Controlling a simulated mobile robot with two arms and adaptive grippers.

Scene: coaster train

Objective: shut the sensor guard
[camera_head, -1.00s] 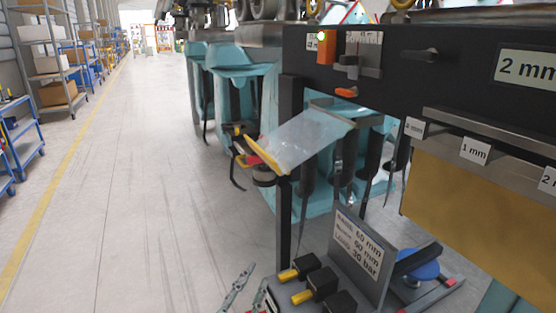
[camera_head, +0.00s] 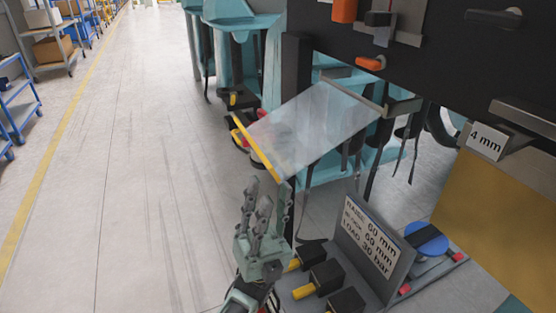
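The clear panel with a yellow edge strip (camera_head: 315,125), which I take to be the sensor guard, is tilted, sloping down to the left from a metal bracket under the black machine panel. Its yellow edge (camera_head: 254,147) is the low free end. My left gripper (camera_head: 267,194) points up just below the lower end of that yellow strip. Its fingers are spread with nothing visible between them. My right gripper is not in view.
Black blocks with yellow handles (camera_head: 325,280) and an upright grey sign plate (camera_head: 370,248) stand right of my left gripper. A blue disc (camera_head: 427,240) lies behind the plate. A dark post (camera_head: 297,90) stands behind the guard. The grey floor at left is clear.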

